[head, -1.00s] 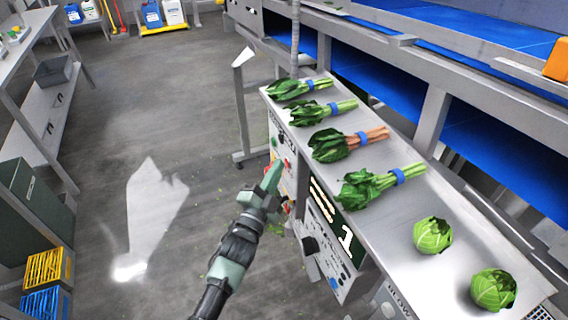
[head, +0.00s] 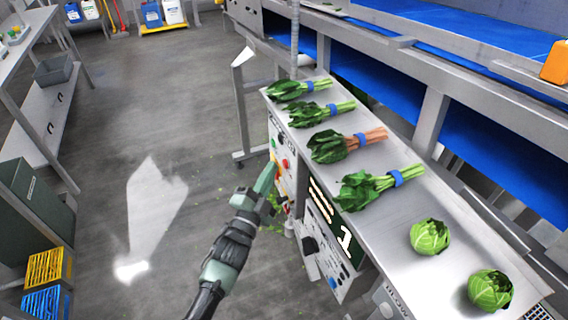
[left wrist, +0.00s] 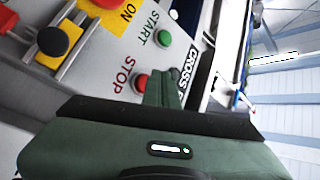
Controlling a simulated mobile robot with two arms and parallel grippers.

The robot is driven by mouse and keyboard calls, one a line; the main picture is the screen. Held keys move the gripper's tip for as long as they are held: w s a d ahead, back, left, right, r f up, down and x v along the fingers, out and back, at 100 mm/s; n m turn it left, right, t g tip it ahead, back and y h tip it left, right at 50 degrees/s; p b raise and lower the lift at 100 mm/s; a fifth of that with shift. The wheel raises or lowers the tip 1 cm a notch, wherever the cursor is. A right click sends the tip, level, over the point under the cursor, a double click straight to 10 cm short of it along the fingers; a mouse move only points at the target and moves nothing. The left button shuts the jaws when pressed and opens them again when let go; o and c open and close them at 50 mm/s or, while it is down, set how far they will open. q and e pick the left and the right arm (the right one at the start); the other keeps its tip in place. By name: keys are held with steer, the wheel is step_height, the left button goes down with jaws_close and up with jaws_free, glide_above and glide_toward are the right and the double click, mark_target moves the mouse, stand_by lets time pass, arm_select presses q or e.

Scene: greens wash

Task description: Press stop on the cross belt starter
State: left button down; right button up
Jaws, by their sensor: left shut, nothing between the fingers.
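The cross belt starter (head: 291,182) is a pale panel on the side of the steel bench. In the left wrist view its red STOP button (left wrist: 140,83) and green START button (left wrist: 163,38) show beside their words. The label starting "CROSS" (left wrist: 184,72) is partly cut off by my fingers. The red button also shows in the head view (head: 285,163). My left gripper (head: 272,167) is shut and empty, its tips in front of the panel. In the left wrist view the fingers appear just right of the STOP button; I cannot tell any contact. My right gripper is out of view.
A second control box (head: 331,262) hangs nearer on the bench side. Bundled greens (head: 345,146) and cabbages (head: 430,236) lie on the steel bench top. The floor to the left is open.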

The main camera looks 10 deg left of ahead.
arm_select(q)
steer(key=s+a, duration=0.1)
steer(key=a, duration=0.1)
steer(key=s+a+p, duration=0.1)
steer(key=a, duration=0.1)
steer(key=shift+s, duration=0.4)
stand_by(0.4)
steer(key=s+a+f+n+g+y, duration=0.1)
steer(key=s+f+n+g, duration=0.35)
steer(key=f, duration=1.15)
steer(key=s+a+f+n+g+y, duration=0.15)
steer(key=s+f+g, duration=0.35)
steer(key=s+f, duration=0.75)
steer(key=s+a+f+n+g, duration=0.1)
steer(key=s+f+n+g, duration=0.1)
steer(key=s+f, duration=0.5)
steer(key=s+a+f+n+g+y, duration=0.1)
steer(key=s+f+g, duration=0.3)
steer(key=s+f, duration=0.4)
steer(key=s+f+n+g, duration=0.2)
steer(key=s+f, duration=0.5)
steer(key=s, duration=1)
steer(key=shift+a+f+n+g+y, duration=0.2)
steer(key=shift+a+n+g+y, duration=0.15)
steer(key=shift+g, duration=0.5)
